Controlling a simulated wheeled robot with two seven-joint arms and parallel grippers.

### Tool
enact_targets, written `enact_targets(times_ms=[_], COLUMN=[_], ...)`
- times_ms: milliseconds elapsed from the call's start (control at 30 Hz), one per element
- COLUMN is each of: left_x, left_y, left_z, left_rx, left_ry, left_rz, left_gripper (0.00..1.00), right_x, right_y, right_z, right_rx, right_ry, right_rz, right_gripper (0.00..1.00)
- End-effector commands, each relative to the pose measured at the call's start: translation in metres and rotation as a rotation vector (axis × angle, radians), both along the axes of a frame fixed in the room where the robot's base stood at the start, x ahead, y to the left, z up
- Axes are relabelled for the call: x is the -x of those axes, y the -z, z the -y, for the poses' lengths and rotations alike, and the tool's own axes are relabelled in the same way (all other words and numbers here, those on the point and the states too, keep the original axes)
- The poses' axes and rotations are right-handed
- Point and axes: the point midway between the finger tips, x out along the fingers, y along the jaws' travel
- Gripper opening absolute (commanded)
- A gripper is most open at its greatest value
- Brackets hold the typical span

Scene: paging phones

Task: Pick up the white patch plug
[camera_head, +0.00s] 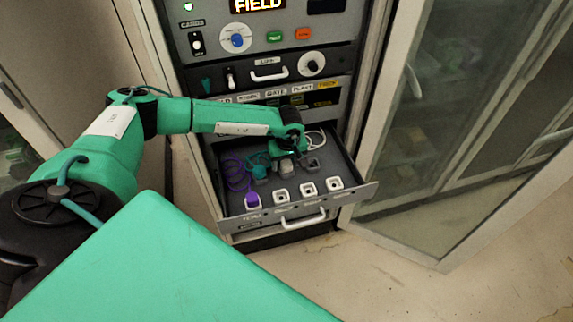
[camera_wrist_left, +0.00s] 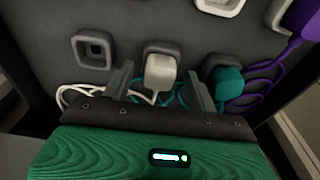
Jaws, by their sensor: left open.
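The white patch plug (camera_head: 287,166) sits in a dark holder in the back row of the open drawer (camera_head: 352,189). In the wrist view the white plug (camera_wrist_left: 160,73) has a white cord running off to the left. My left gripper (camera_head: 288,152) is over the back row, partly hiding the plug. In the wrist view its open fingers (camera_wrist_left: 160,88) stand on either side of the plug, with gaps visible; I cannot tell any contact. My right gripper is not in view.
The teal plug (camera_wrist_left: 226,82) is close to one finger. An empty dark holder (camera_wrist_left: 94,50) lies on the other side. A purple plug (camera_head: 252,199) sits in the front row beside white sockets (camera_head: 308,190). A glass cabinet door (camera_head: 440,130) stands open at right.

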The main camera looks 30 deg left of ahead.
Motion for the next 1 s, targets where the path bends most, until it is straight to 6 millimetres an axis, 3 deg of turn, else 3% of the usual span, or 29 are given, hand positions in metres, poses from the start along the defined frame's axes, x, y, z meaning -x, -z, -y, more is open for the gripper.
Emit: enact_targets(times_ms=[267,533,833,1000], left_x=[-0.001,-0.001,-0.001,-0.002], left_y=[0.006,0.005,0.004,-0.007], left_z=[-0.001,-0.001,-0.001,0.000], left_rx=[-0.001,-0.001,0.000,0.001], left_ry=[-0.001,-0.001,-0.001,-0.001], left_rz=[0.001,0.001,0.001,0.003], left_gripper=[0.58,0.09,0.09,0.09], right_x=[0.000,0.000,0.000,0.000], right_y=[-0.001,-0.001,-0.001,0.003], right_z=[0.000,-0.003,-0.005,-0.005], right_rx=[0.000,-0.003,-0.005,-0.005], right_ry=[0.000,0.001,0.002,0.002], right_rz=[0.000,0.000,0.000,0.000], right_gripper=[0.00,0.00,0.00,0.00])
